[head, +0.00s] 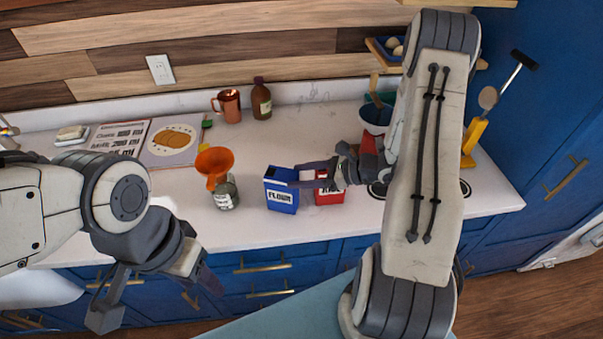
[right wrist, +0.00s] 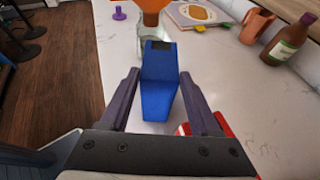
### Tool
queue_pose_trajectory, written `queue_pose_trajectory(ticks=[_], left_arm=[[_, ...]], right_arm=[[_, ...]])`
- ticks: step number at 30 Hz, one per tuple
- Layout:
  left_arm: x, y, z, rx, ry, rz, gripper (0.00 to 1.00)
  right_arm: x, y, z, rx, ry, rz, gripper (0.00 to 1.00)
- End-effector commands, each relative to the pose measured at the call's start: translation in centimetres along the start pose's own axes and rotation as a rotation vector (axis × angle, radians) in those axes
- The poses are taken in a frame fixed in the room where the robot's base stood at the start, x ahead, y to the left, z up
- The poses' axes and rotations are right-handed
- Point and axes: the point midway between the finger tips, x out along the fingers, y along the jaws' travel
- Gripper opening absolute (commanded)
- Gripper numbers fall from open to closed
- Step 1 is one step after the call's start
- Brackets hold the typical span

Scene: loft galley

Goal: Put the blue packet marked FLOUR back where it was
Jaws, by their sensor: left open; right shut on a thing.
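The blue packet marked FLOUR (head: 281,198) is upright at the front of the white counter, just left of a red packet (head: 329,197). My right gripper (head: 297,176) is shut on the blue packet near its top, reaching in from the right. In the right wrist view the blue packet (right wrist: 159,95) sits between the two fingers, its dark top showing. Whether its base touches the counter is hard to tell. My left gripper (head: 155,296) is open and empty, low in front of the cabinets.
A glass jar (head: 225,193) with an orange funnel (head: 214,163) stands left of the blue packet. A copper mug (head: 229,105) and brown bottle (head: 261,99) stand at the back. An open recipe book (head: 170,143) lies at left.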

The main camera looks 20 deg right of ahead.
Motion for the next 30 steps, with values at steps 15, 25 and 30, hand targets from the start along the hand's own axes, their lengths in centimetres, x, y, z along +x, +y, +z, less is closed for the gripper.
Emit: queue_pose_trajectory(ticks=[15, 25, 30], left_arm=[[0.4, 0.0, 0.0, -0.001, 0.0, 0.0, 0.5], [0.4, 0.0, 0.0, 0.0, 0.001, 0.0, 0.5], [1.8, -0.1, 0.1, -0.003, 0.0, 0.0, 0.5]], right_arm=[[0.1, 0.0, -0.3, 0.0, 0.0, 0.0, 0.93], [-0.6, -0.1, -0.1, -0.002, 0.0, -0.003, 0.93], [-3.9, -0.2, -0.3, -0.004, 0.0, -0.009, 0.93]])
